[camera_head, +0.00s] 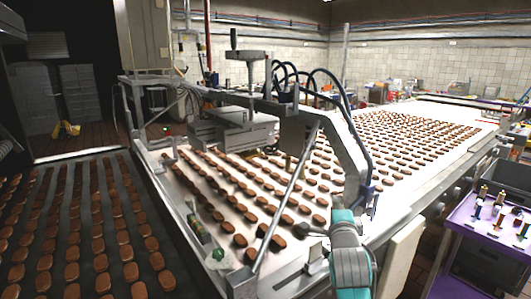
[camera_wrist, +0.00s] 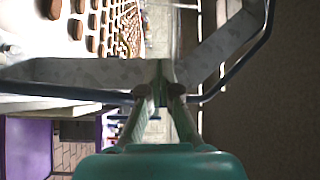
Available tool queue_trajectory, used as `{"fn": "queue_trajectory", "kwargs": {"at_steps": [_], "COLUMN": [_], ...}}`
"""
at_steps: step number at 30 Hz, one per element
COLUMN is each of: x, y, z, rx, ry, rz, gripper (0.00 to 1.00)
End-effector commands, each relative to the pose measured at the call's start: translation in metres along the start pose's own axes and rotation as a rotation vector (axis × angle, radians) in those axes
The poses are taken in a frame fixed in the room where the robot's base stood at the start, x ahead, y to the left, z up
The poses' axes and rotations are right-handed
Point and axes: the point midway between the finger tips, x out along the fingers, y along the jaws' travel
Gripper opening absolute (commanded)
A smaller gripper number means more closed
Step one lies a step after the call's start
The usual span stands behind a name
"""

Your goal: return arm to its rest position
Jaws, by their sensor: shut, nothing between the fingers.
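My gripper (camera_wrist: 160,94) shows in the wrist view with its two green fingers drawn together at the tips. They are shut with nothing between them. A pale grey machine frame with a blue hose (camera_wrist: 95,88) lies just beyond the fingertips; I cannot tell whether they touch it. In the head view my teal and grey arm (camera_head: 350,262) is at the bottom, right of centre, beside the near edge of the white conveyor (camera_head: 290,238). The fingertips are hard to make out there.
Rows of brown biscuits (camera_head: 405,133) cover the white conveyor. A dark belt (camera_head: 75,170) with more biscuits runs at the left. A metal frame (camera_head: 240,62) with hoses spans the conveyor. A purple-topped table (camera_head: 478,212) with small fittings stands at the right.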

Motion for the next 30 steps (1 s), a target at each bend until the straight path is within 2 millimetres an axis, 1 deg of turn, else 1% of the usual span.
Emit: {"fn": "queue_trajectory", "kwargs": {"at_steps": [1,2,5,9,11,15,20,21,23,24,26,30], "x": [-0.007,-0.011,-0.031,-0.067,-0.084,-0.127,-0.179,-0.192,-0.213,-0.227,-0.248,-0.297], "y": [0.015,0.023,0.057,0.108,0.128,0.170,0.212,0.221,0.234,0.241,0.252,0.272], "z": [0.001,0.001,0.003,0.005,0.006,0.006,0.004,0.003,0.002,0.001,0.000,-0.004], "rx": [-0.022,-0.039,-0.106,-0.215,-0.263,-0.370,-0.491,-0.520,-0.564,-0.593,-0.637,-0.735], "ry": [-0.005,-0.009,-0.024,-0.050,-0.062,-0.089,-0.120,-0.128,-0.139,-0.147,-0.159,-0.185], "rz": [0.009,0.012,0.025,0.041,0.047,0.059,0.072,0.074,0.077,0.080,0.083,0.088], "gripper": [0.00,0.00,0.00,0.00,0.00,0.00,0.00,0.00,0.00,0.00,0.00,0.00]}}
